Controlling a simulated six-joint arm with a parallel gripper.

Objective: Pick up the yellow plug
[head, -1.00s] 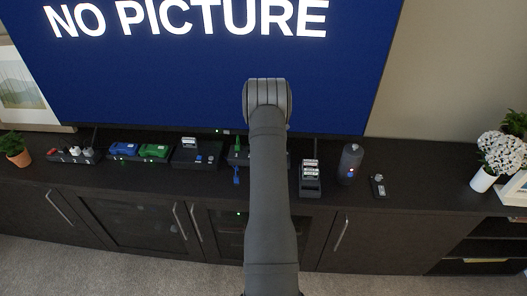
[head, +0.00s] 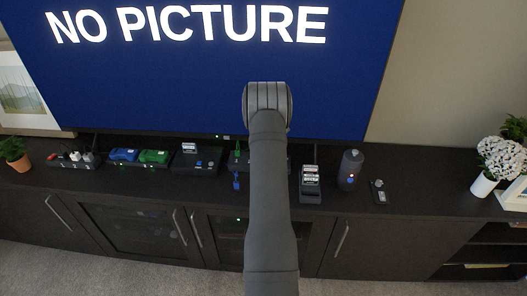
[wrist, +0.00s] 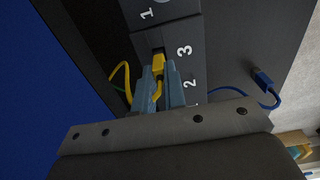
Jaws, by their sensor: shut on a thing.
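The yellow plug (wrist: 158,64), with a yellow cable looping off to the left, is between the two blue-grey fingers of my gripper (wrist: 161,82) in the wrist view. My gripper is shut on it. The plug is at the dark box (wrist: 184,28) marked with white numbers 1, 2 and 3, beside the 3. I cannot tell whether its tip is inside a port. In the head view my arm hides the yellow plug, my fingers and much of the box.
In the head view a green plug (head: 237,148) stands left of my arm. A dark cylinder (head: 350,169) and a grey holder (head: 310,186) stand right of it. The screen (head: 190,80) rises behind.

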